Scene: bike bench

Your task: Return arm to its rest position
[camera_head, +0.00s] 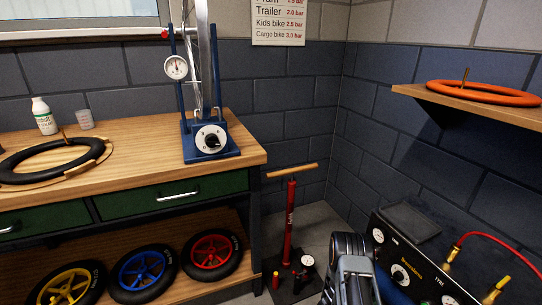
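Part of my arm shows at the bottom edge, right of centre, as a dark rounded piece with a grey part in front of it. It is between the red floor pump (290,225) and the black compressor panel (415,265). I cannot make out my gripper's fingertips, so I cannot tell if it is open or shut. I see no object held.
Several small wheels (142,270) lie below. An orange tyre (485,93) rests on the right shelf (440,97).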

